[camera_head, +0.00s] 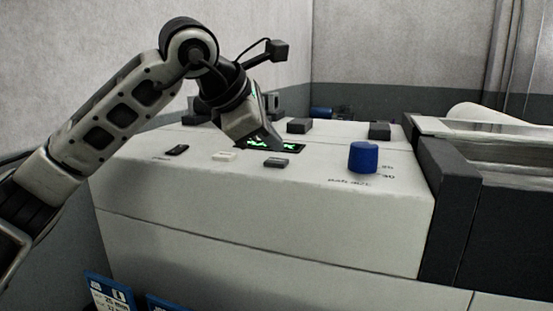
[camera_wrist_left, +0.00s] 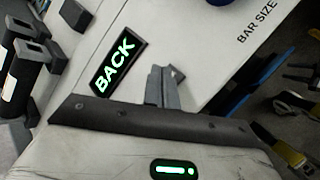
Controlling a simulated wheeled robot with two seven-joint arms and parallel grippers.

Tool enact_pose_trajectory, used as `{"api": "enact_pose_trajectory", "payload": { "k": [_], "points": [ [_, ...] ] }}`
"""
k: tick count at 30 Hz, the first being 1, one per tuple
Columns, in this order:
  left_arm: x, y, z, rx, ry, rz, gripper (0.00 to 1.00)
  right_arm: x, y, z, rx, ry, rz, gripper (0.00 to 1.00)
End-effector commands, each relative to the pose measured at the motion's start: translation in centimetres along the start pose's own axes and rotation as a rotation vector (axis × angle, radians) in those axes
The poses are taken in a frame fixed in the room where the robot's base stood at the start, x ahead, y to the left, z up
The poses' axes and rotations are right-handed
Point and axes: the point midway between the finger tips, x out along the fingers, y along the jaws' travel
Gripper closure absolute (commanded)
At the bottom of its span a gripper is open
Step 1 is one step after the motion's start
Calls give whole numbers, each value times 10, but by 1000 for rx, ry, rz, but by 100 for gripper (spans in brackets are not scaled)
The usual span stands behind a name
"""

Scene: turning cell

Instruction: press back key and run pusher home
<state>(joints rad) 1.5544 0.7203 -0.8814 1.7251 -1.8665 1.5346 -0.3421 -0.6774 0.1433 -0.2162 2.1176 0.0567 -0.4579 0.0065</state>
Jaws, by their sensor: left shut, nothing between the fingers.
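A black sign with glowing green letters reading BACK (camera_wrist_left: 118,68) lies on the white machine top. In the head view this lit sign (camera_head: 288,148) is partly hidden by my left gripper. A dark grey key (camera_head: 276,162) sits just in front of the sign. My left gripper (camera_head: 270,143) points down over the panel, shut and empty. In the left wrist view its fingertips (camera_wrist_left: 166,74) are beside the sign; whether they touch a key cannot be told. A pusher cannot be made out with certainty. My right gripper is not in view.
On the white top are a blue knob (camera_head: 363,157) to the right, a pale key (camera_head: 224,156) and a black key (camera_head: 176,150) to the left, and dark blocks (camera_head: 299,125) (camera_head: 379,130) behind. A dark-walled trough (camera_head: 455,190) borders the right side.

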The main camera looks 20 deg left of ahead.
Motion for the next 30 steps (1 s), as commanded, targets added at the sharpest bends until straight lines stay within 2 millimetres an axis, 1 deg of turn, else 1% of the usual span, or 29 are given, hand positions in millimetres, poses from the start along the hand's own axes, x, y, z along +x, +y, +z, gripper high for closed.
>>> {"api": "enact_pose_trajectory", "payload": {
  "k": [15,30],
  "points": [
    [-34,25,25,0,0,1,100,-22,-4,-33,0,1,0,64],
    [-34,25,25,0,0,0,100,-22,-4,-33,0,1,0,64]
  ]
}}
